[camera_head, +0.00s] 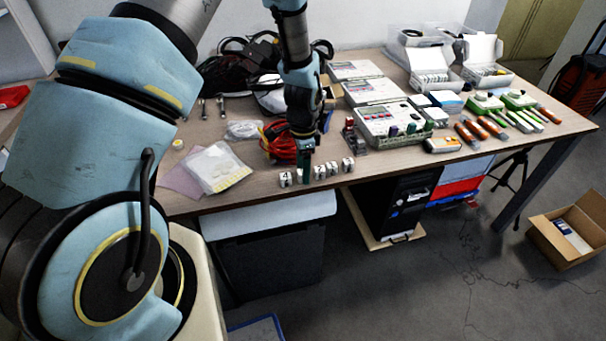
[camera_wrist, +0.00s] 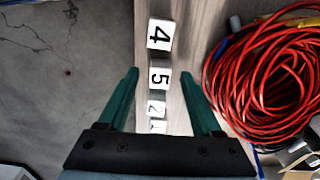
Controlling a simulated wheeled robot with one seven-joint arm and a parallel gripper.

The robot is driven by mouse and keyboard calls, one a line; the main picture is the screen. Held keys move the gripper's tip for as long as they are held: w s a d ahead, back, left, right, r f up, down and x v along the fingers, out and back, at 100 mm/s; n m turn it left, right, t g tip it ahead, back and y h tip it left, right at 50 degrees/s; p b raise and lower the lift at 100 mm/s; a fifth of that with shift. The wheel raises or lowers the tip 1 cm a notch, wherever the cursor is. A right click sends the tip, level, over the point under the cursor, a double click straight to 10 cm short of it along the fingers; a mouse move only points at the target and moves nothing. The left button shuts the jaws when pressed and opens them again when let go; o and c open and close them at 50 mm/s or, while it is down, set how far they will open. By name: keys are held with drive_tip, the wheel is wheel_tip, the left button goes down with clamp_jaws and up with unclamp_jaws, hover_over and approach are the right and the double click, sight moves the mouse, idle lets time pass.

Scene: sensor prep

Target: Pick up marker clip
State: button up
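Several white marker clips with black numbers stand in a row along the table's front edge. In the wrist view I read a clip marked 4 (camera_wrist: 159,35), one marked 5 (camera_wrist: 159,77) and one marked 2 (camera_wrist: 156,108), with another partly visible nearer the palm. My gripper (camera_wrist: 160,74) is open, its green fingers spread to either side of the row, about level with the 5 clip. I see no finger contact. In the head view my gripper (camera_head: 305,176) points down over the row and partly hides a clip just right of the 4 clip (camera_head: 285,179).
A coiled red cable (camera_wrist: 262,72) lies close beside the row. Clear bags (camera_head: 217,168) lie to the left on the table (camera_head: 250,201). A grey-white instrument (camera_head: 388,122) and orange-handled tools (camera_head: 466,134) are to the right. The floor drops away in front of the edge.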

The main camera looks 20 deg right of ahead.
clamp_jaws()
idle(0.3)
idle(0.3)
